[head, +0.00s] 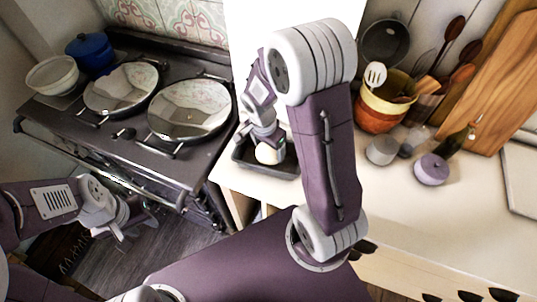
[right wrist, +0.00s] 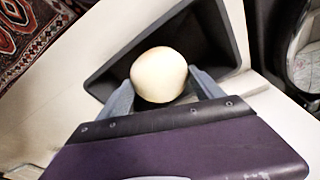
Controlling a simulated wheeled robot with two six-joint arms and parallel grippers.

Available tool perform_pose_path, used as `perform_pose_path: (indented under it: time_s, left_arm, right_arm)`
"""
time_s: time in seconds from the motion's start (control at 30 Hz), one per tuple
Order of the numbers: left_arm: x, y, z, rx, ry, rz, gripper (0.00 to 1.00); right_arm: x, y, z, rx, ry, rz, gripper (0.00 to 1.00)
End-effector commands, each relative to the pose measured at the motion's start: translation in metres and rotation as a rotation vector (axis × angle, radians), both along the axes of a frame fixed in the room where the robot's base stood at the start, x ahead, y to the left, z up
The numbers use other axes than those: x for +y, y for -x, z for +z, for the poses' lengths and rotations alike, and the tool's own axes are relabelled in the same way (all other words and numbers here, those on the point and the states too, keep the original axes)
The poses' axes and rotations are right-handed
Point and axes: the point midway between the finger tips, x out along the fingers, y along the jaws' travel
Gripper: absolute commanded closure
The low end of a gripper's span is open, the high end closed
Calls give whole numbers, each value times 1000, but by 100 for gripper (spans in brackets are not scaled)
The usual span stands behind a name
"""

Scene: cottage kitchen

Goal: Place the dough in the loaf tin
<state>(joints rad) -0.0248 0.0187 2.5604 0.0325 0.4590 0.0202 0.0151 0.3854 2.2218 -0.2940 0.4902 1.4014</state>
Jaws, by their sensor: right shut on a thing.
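The dough (head: 268,154) is a pale, smooth round ball. It also shows in the right wrist view (right wrist: 158,74). My right gripper (head: 268,143) is shut on it, one finger on each side. The dark loaf tin (head: 282,173) stands on the cream worktop beside the range, and its inside shows behind the dough in the right wrist view (right wrist: 112,82). The dough is within the tin's outline; I cannot tell whether it touches the bottom. My left gripper (head: 122,228) hangs low at the left, away from the tin, its fingers too unclear to read.
The dark range (head: 130,150) with two round lids is left of the tin. A blue pot (head: 90,50) and a white bowl (head: 52,75) stand on it. Stacked bowls (head: 380,110), a grey pot (head: 382,150) and a lilac pot (head: 431,169) are at the right. The front worktop is clear.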

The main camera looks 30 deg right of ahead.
Motion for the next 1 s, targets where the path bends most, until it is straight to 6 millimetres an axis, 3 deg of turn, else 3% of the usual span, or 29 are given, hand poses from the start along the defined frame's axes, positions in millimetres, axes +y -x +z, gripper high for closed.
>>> perform_pose_path:
  time_s: [0.1, 0.3, 0.67, 0.7, 0.77, 1.0]
  left_arm:
    - [0, 0, 0, 0, 0, 0, 64]
    - [0, 0, -4, 0, 0, 0, 64]
    - [0, 0, -7, 0, 0, 0, 64]
    - [0, 0, -6, 0, 0, 0, 64]
    - [0, 0, -6, 0, 0, 0, 64]
    - [0, 0, -5, 0, 0, 0, 64]
  right_arm:
    - [0, 0, -4, 0, 0, 0, 89]
    - [0, 1, -36, 2, 0, 0, 89]
    - [0, 0, -41, -3, -1, 0, 89]
    - [0, 0, -39, -2, -1, 0, 13]
    - [0, 0, -39, -1, 0, 0, 2]
    - [0, 0, -39, -1, 0, 0, 2]
